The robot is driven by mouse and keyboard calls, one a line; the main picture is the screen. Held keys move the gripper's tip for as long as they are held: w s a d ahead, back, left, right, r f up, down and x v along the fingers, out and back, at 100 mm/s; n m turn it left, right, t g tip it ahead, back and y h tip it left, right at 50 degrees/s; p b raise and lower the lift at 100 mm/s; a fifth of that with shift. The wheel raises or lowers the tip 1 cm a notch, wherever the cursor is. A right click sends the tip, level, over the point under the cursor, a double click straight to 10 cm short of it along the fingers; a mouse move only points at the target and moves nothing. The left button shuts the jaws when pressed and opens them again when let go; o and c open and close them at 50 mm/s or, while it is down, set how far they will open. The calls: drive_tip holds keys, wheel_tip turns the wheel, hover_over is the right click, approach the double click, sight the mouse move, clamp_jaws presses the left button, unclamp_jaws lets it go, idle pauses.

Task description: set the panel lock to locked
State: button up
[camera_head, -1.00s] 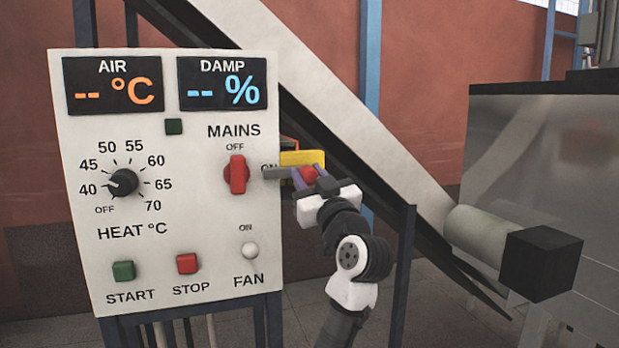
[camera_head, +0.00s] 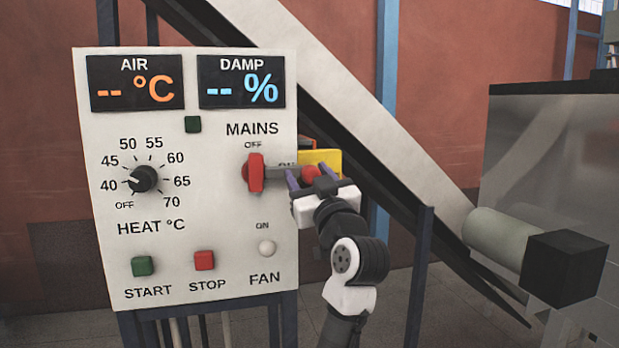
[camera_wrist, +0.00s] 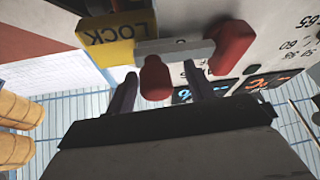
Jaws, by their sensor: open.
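The panel lock is a grey sliding bar (camera_head: 284,173) with a red knob (camera_head: 311,173), beside a yellow block (camera_head: 326,161) at the panel's right edge. In the wrist view the yellow block (camera_wrist: 105,38) reads LOCK. The bar (camera_wrist: 178,48) spans from it to the red MAINS handle (camera_wrist: 232,46), where its end appears to meet the handle. The MAINS handle (camera_head: 256,172) stands upright, under OFF. My gripper (camera_head: 308,178) is open, with its fingers on either side of the knob. In the wrist view the knob (camera_wrist: 155,80) shows between them, with gaps visible.
The white panel (camera_head: 200,225) also carries a heat dial (camera_head: 143,179), START button (camera_head: 143,266), STOP button (camera_head: 204,260) and FAN switch (camera_head: 267,248). A sloping chute (camera_head: 350,110) passes behind my arm. A blue post (camera_head: 425,260) stands close right of it.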

drive_tip(key=b+v, duration=0.5)
drive_tip(key=v, duration=0.9)
drive_tip(key=shift+a, duration=0.1)
